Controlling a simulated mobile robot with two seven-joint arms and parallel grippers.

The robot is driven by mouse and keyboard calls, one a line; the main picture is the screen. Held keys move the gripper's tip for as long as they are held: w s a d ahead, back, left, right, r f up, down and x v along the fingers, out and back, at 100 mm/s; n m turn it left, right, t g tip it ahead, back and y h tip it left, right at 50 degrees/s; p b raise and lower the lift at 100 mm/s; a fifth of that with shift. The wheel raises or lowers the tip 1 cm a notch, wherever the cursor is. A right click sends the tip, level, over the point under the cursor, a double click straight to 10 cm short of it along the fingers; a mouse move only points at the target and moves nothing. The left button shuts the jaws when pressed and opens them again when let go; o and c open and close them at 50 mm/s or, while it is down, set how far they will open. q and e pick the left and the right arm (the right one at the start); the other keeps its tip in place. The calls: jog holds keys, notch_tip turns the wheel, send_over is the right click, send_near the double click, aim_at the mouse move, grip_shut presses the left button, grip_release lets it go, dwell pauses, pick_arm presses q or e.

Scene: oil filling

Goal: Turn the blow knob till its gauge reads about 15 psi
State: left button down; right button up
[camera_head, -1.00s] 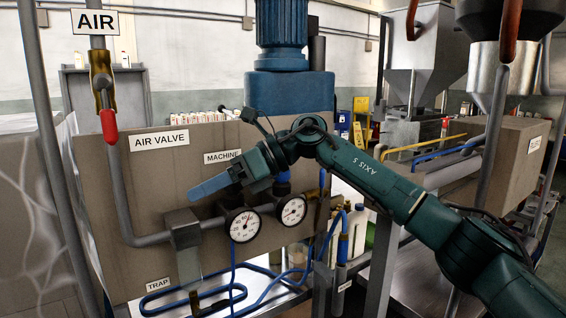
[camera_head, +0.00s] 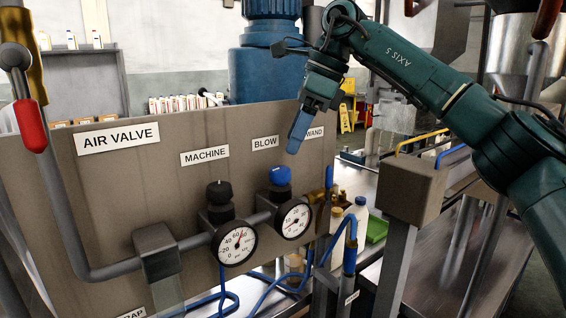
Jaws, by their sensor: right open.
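The blue blow knob (camera_head: 280,176) stands upright on the pipe, below the BLOW label (camera_head: 265,142) on the brown panel. Its round white gauge (camera_head: 295,220) sits just under it, facing me; the reading is too small to tell. My right gripper (camera_head: 297,140), with blue fingers pointing down, is above and slightly right of the knob, apart from it. It is open and empty, though the gap between its fingers does not show from this side. It partly covers the WAND label (camera_head: 314,132). My left gripper is out of view.
A black knob (camera_head: 219,193) and a second gauge (camera_head: 236,245) under the MACHINE label stand left of the blow knob. A brass valve with a blue handle (camera_head: 328,182) is close on the right. A red-handled air valve (camera_head: 31,125) hangs at far left.

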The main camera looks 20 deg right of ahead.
aim_at(280, 169)
jog(key=x, duration=0.6)
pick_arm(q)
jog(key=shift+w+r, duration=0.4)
pick_arm(e)
jog(key=shift+a, duration=0.1)
jog(key=shift+c, duration=0.2)
jog(key=c, duration=1)
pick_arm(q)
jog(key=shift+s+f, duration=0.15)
pick_arm(e)
jog(key=shift+o, duration=0.2)
